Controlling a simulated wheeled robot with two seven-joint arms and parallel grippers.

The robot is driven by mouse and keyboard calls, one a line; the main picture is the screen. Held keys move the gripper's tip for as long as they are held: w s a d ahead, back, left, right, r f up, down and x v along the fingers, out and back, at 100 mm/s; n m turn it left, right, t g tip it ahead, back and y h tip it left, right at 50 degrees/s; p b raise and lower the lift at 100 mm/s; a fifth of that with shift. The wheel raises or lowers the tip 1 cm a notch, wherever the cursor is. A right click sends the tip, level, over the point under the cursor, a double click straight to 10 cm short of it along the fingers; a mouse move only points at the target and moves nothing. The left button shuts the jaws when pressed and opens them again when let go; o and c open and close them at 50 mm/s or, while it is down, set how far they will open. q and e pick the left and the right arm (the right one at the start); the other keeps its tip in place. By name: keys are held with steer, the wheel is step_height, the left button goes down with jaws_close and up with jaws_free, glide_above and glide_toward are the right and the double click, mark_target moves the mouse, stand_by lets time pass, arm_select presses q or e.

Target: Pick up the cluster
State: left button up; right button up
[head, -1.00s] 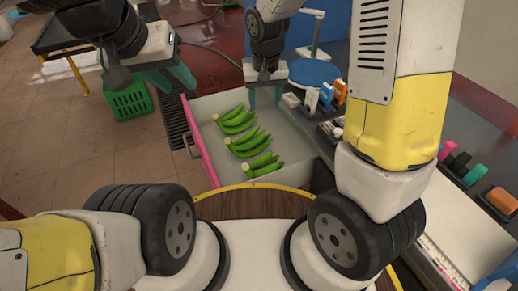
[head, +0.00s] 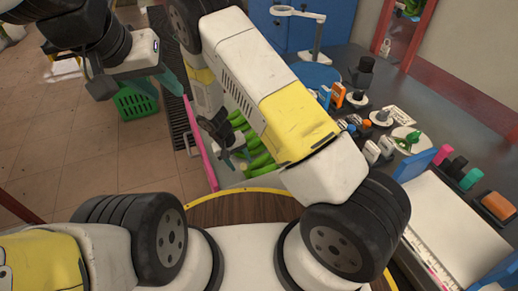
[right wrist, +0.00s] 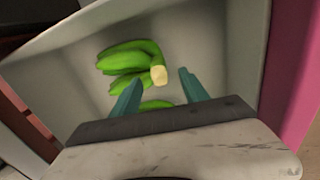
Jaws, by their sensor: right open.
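Green banana clusters lie in a pale grey drawer with a pink front (head: 207,160). In the head view my right arm covers part of them, and the nearest cluster (head: 262,161) shows beside it. In the right wrist view one cluster (right wrist: 125,58) with a pale cut stem end lies just beyond the fingertips. A bit of another green cluster (right wrist: 156,105) shows between the fingers. My right gripper (right wrist: 161,80) is open and empty, pointing into the drawer; it also shows in the head view (head: 231,163). My left gripper (head: 172,80) hangs left of the drawer, its opening unclear.
A green crate (head: 136,103) stands on the tiled floor below my left gripper. A dark counter right of the drawer carries several small items, a blue round mat (head: 316,75) and a white board (head: 440,215). The drawer walls stand close around the clusters.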

mark_target(244, 167)
steer(key=x, duration=0.4)
steer(key=shift+d, duration=0.1)
steer(key=shift+w, duration=0.1)
jaws_close()
